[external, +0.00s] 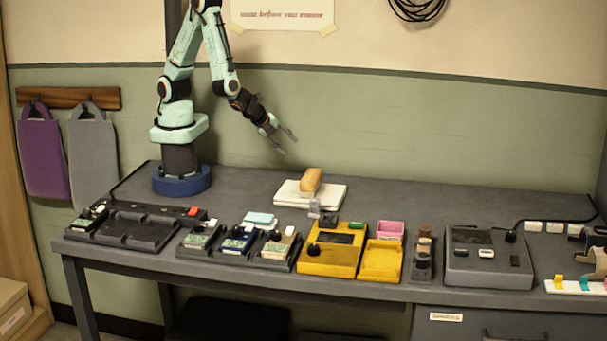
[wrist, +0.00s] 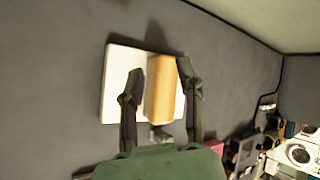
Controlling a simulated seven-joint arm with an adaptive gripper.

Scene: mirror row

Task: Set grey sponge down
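My gripper (external: 287,146) is in the air above the back of the bench, its fingers apart and nothing between them in the external view. In the wrist view my gripper (wrist: 161,68) is open, with a tan block (wrist: 161,88) seen below between the fingers. That tan block (external: 311,180) lies on a white board (external: 288,196), which also shows in the wrist view (wrist: 114,88). A small grey piece (external: 314,208) sits at the board's front edge; it may be the grey sponge, but it is too small to tell. A grey piece (wrist: 160,134) shows just beyond my gripper body.
A yellow device (external: 332,258) and yellow tray (external: 381,262) stand at the front middle, with a pink box (external: 390,230) behind the tray. Pedal-like units (external: 237,240) fill the front left. A grey device (external: 487,262) stands right.

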